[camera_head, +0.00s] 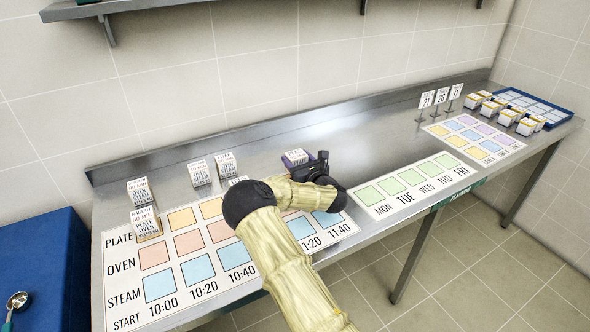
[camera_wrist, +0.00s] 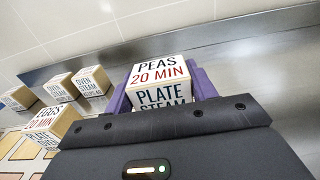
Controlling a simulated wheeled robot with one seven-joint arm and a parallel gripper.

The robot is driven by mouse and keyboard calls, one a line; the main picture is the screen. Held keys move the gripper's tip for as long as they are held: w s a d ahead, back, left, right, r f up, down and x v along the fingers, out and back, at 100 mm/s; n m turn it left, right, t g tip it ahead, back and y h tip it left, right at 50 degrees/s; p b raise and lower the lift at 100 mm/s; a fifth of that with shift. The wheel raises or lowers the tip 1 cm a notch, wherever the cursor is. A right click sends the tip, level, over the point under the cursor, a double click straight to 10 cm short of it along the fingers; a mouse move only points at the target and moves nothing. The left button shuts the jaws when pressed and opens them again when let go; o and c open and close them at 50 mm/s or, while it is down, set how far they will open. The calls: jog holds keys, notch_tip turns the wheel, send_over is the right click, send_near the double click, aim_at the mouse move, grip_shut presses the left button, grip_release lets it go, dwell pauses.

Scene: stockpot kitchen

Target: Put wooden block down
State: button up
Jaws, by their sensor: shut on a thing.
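A wooden block with a white label reading PEAS 20 MIN (camera_wrist: 160,73) is between the purple fingers of my gripper (camera_wrist: 162,88) in the wrist view. A second face of it reads PLATE and STEAM. In the head view the held block (camera_head: 296,155) is over the rear middle of the steel counter (camera_head: 300,135), behind the right part of the schedule board (camera_head: 175,240). My gripper (camera_head: 297,158) is shut on it. I cannot tell whether its underside touches the counter.
Several labelled blocks (camera_head: 199,173) stand left of my gripper; an eggs block (camera_wrist: 52,124) is nearest in the wrist view. A weekday board (camera_head: 415,185) lies to the right. Number cards (camera_head: 441,96) and a blue tray (camera_head: 555,116) are farther right. Bare steel lies right of the held block.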

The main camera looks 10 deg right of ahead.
jog(key=shift+s+d, duration=0.1)
jog(key=shift+a+f, duration=0.2)
jog(key=shift+f, duration=1.6)
jog(key=shift+f, duration=0.1)
jog(key=shift+f, duration=0.1)
jog(key=o, duration=1.1)
jog(key=shift+c, duration=0.2)
jog(key=shift+d, duration=0.1)
jog(key=shift+r, duration=0.2)
jog(key=b+v, duration=0.1)
jog(key=v, duration=1)
jog(key=shift+s+d, duration=0.15)
jog(key=shift+s, duration=0.35)
